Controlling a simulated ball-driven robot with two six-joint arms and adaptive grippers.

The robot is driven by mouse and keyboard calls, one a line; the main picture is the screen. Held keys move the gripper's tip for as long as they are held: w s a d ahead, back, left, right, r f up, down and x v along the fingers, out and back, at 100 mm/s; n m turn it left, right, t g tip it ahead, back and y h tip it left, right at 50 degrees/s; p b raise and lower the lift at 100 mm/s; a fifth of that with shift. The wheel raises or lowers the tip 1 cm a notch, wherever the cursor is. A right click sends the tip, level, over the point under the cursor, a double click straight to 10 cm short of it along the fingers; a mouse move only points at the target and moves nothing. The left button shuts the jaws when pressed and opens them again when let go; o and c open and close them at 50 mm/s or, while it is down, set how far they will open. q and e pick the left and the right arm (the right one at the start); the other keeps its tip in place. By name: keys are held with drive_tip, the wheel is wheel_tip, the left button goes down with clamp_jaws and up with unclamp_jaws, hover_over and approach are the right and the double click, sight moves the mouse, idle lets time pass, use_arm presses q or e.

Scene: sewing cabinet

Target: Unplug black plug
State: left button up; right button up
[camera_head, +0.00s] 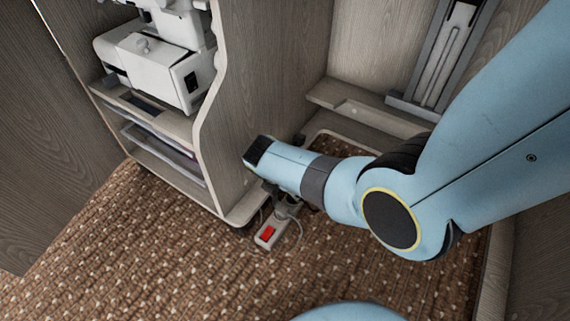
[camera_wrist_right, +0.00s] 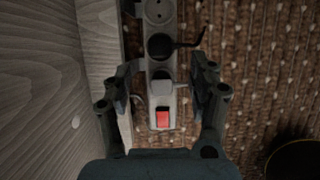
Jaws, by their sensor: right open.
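A white power strip (camera_head: 266,238) with a red switch lies on the carpet at the cabinet's lower edge. In the right wrist view the strip (camera_wrist_right: 162,128) runs upright. The black plug (camera_wrist_right: 160,47) sits in one socket, its dark cord bending off to the right. A white plug (camera_wrist_right: 161,87) sits between it and the red switch. My right gripper (camera_wrist_right: 165,68) is open, its fingers on either side of the strip around the white plug; the black plug is just beyond the fingertips. In the head view my right wrist hides the plugs and most of the gripper (camera_head: 281,193). My left gripper is not in view.
The cabinet's side panel (camera_head: 258,75) rises close to the strip, left of my right gripper. A white sewing machine (camera_head: 155,65) stands on its shelf. An empty socket (camera_wrist_right: 158,11) shows beyond the black plug. Open carpet (camera_head: 150,255) lies in front.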

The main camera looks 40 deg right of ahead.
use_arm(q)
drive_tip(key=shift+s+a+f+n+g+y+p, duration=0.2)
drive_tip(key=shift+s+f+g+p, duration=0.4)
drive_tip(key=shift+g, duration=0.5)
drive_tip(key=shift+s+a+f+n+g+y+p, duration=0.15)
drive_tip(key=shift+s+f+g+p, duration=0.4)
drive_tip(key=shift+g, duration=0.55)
use_arm(e)
drive_tip(key=shift+v, duration=1.8)
